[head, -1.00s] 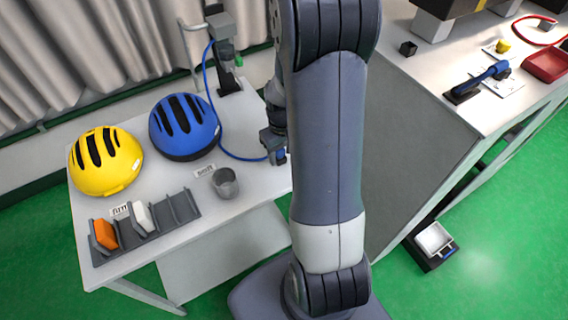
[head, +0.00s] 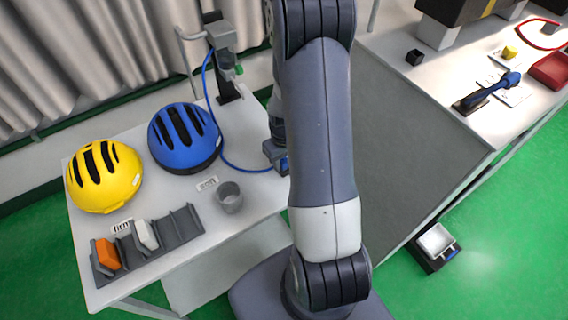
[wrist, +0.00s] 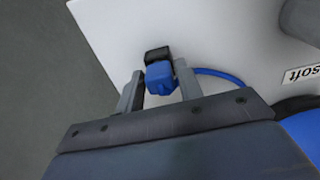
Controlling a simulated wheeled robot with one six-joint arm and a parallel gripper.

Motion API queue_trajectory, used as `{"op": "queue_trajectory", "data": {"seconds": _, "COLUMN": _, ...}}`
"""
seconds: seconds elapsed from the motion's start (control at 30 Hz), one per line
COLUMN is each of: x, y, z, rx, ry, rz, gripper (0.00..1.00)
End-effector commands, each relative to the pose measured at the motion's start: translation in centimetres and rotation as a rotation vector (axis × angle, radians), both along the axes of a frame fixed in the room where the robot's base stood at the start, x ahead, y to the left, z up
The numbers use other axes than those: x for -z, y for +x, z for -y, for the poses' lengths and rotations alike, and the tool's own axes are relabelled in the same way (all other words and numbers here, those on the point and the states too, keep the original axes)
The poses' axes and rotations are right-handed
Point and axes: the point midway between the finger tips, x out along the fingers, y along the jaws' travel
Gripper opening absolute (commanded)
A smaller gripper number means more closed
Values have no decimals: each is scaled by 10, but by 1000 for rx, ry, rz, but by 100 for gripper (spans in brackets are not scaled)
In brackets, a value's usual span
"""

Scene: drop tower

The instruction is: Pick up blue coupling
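The blue coupling (wrist: 159,77) sits in front of a small black block at the table edge in the wrist view, with a blue hose running off to the right. My gripper (wrist: 159,87) is open, with one finger on each side of the coupling and gaps showing beside it. I cannot tell how far the fingertips are above or along it. In the head view the coupling (head: 282,164) is a small blue patch beside my arm, which partly hides it and the gripper.
On the white table stand a blue helmet (head: 185,138), a yellow helmet (head: 104,177), a grey cup (head: 229,198) and a rack (head: 180,228) with orange and white pieces. A hose stand (head: 222,60) rises behind. Another bench (head: 440,75) is at right.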

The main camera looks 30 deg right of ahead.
Motion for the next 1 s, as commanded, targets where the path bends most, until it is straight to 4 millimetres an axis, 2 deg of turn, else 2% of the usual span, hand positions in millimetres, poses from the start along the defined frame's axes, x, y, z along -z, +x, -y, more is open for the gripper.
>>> {"op": "queue_trajectory", "data": {"seconds": 0.03, "x": 0, "y": 0, "z": 0, "rx": 0, "ry": 0, "rz": 0, "gripper": 30}}
{"op": "queue_trajectory", "data": {"seconds": 0.27, "x": 0, "y": 0, "z": 0, "rx": 0, "ry": 0, "rz": 0, "gripper": 12}}
{"op": "queue_trajectory", "data": {"seconds": 0.57, "x": -5, "y": 1, "z": 0, "rx": 0, "ry": -1, "rz": 3, "gripper": 12}}
{"op": "queue_trajectory", "data": {"seconds": 0.77, "x": -29, "y": 1, "z": 0, "rx": 0, "ry": -2, "rz": 7, "gripper": 12}}
{"op": "queue_trajectory", "data": {"seconds": 1.0, "x": -70, "y": 1, "z": 0, "rx": 0, "ry": -2, "rz": 6, "gripper": 12}}
